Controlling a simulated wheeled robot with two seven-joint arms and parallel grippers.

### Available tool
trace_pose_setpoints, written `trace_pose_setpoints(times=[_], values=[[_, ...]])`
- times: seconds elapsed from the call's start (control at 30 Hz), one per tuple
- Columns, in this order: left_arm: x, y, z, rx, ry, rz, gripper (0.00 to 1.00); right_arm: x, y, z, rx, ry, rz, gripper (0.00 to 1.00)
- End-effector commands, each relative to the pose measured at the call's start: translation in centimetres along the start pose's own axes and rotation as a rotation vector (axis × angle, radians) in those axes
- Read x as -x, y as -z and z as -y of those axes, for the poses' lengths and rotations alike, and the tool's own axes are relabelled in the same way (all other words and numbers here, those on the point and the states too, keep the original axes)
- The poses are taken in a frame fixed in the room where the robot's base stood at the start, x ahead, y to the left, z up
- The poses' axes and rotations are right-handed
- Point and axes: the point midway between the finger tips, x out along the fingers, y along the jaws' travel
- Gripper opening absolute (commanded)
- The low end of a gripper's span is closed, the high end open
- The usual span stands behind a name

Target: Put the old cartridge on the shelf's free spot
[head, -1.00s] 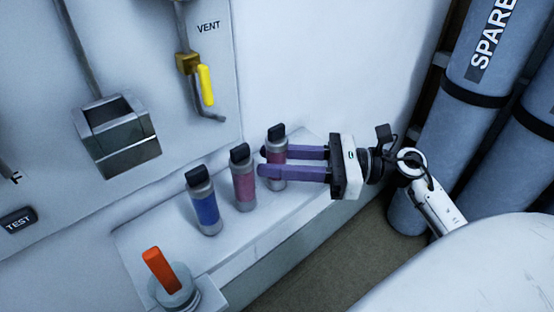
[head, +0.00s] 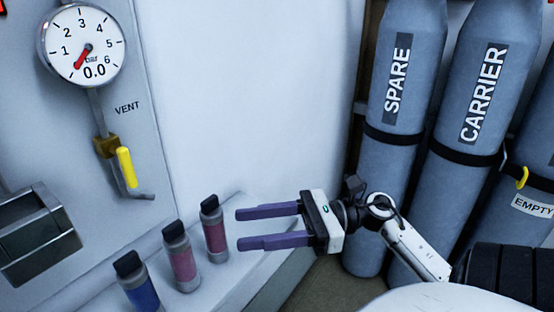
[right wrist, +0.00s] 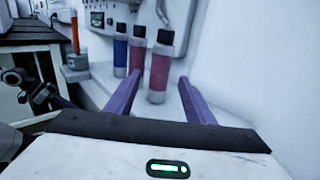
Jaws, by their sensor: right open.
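Three capped cartridges stand upright in a row on the white shelf (head: 238,262): a blue one (head: 139,285), a pink one (head: 183,264) in the middle and a darker pink one (head: 214,234) at the right end. I cannot tell by label which is the old one. My right gripper (head: 239,229) is open and empty, its purple fingers pointing at the right-end cartridge but clear of it. In the right wrist view that cartridge (right wrist: 160,68) stands just beyond and between the fingertips. My left gripper is not in view.
The wall panel has a pressure gauge (head: 84,47) reading 0.0, a yellow vent handle (head: 126,167) and a metal holder (head: 38,240). Strapped cylinders marked SPARE (head: 393,120) and CARRIER (head: 480,110) stand at the right. An orange handle (right wrist: 75,35) shows in the right wrist view.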

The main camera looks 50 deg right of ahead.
Motion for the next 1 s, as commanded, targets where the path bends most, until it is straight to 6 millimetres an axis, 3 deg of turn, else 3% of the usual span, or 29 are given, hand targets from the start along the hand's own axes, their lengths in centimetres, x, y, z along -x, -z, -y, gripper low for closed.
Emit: trace_pose_setpoints(times=[0.13, 0.33, 1.0], values=[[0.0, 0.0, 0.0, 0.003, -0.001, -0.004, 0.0, 2.9, 0.1, 0.0, -0.002, 0.002, -0.002, 0.49], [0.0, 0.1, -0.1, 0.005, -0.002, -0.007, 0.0, 4.8, 0.1, 0.0, -0.001, 0.001, 0.0, 0.49], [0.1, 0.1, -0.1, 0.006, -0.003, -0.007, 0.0, 5.0, 0.0, 0.0, 0.0, 0.0, 0.001, 0.49]])
